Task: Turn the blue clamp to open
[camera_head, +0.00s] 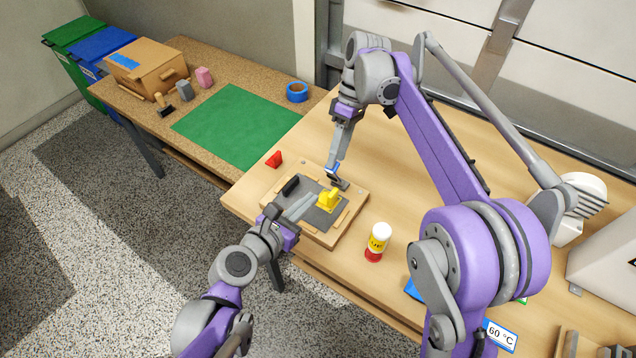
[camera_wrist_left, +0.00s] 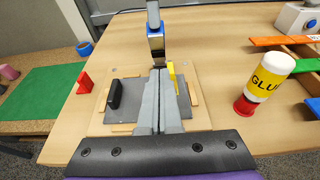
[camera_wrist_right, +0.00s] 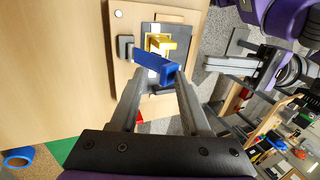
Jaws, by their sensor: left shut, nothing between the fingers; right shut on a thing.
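The blue clamp (camera_head: 333,168) stands at the far edge of a wooden fixture board (camera_head: 330,237), by a dark grey part (camera_head: 341,184). My right gripper (camera_head: 335,164) comes down from above and is shut on the clamp. In the right wrist view the clamp (camera_wrist_right: 156,68) is a blue bar slanting between the fingers, partly over a yellow piece (camera_wrist_right: 158,43). The yellow piece (camera_head: 328,200) sits on the grey plate of the board. My left gripper (camera_head: 308,202) is shut and empty, low over the board beside the yellow piece. In the left wrist view its fingers hide part of the board.
A black block (camera_head: 290,186) is on the board's left side. A red piece (camera_head: 274,159) lies on the table beyond it. A glue bottle (camera_head: 377,243) stands to the right. A green mat (camera_head: 238,126) and blue tape (camera_head: 297,92) lie on the back table.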

